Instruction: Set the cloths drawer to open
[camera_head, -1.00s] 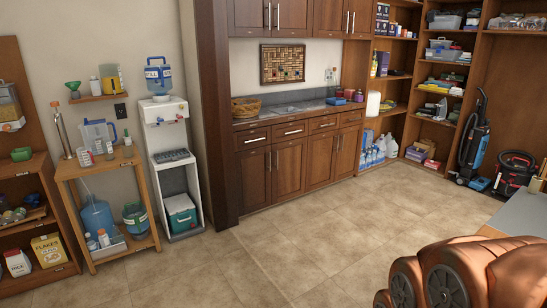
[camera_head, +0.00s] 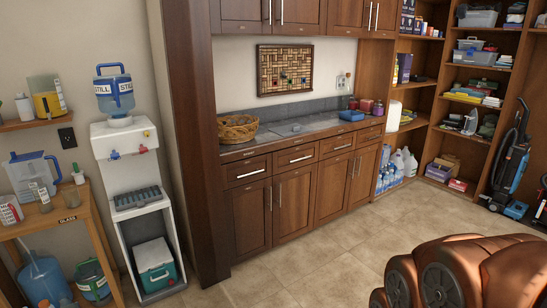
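A row of several brown wooden drawers runs under the grey counter (camera_head: 290,138) of the built-in cabinet. The leftmost drawer (camera_head: 246,172), the one beside it (camera_head: 296,157) and those farther right (camera_head: 337,145) all look shut, with bar handles. I cannot tell which one is the cloths drawer, as no readable label shows on them. Part of my copper-coloured arm fills the lower right corner, well in front of the cabinet. My gripper's fingers do not show.
A wicker basket (camera_head: 238,128) sits on the counter. A dark wooden post (camera_head: 190,150) stands at the cabinet's left end, beside a white water dispenser (camera_head: 124,140). A vacuum cleaner (camera_head: 512,165) stands at the right. Tiled floor (camera_head: 330,240) before the cabinet is clear.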

